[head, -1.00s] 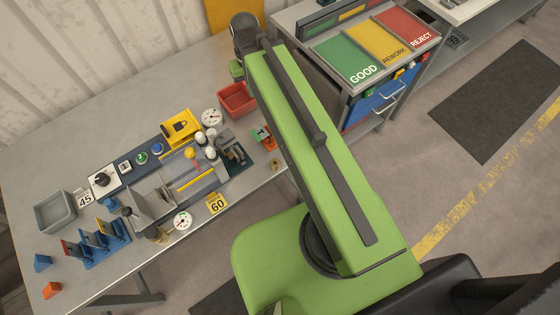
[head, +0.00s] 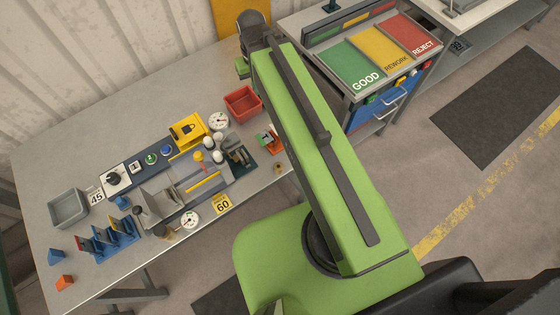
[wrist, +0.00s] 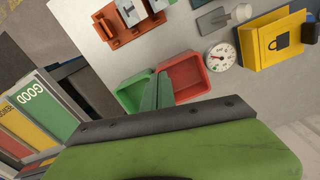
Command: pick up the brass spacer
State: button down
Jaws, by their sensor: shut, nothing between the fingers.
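The brass spacer (head: 279,168) appears as a small brass-coloured piece near the front edge of the grey bench, just left of my green arm in the head view. It does not show in the wrist view. My gripper (wrist: 161,88) shows in the wrist view as a narrow green part beyond the dark bar, over the bins. It is shut and empty, well away from the spacer. In the head view my arm reaches over the bench toward the back, and the fingertips cannot be made out clearly.
An orange clamp-like fixture (head: 268,139) stands just behind the spacer. A red bin (head: 243,103) is farther back. The GOOD, REWORK and REJECT rack (head: 358,66) stands right. Floor in front is open.

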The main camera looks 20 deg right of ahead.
aim_at(278, 167)
jog(key=z, duration=0.05)
jog(key=k, duration=1.1)
jog(key=u, duration=2.2)
jog(key=i, duration=0.9)
jog(key=z, duration=1.15)
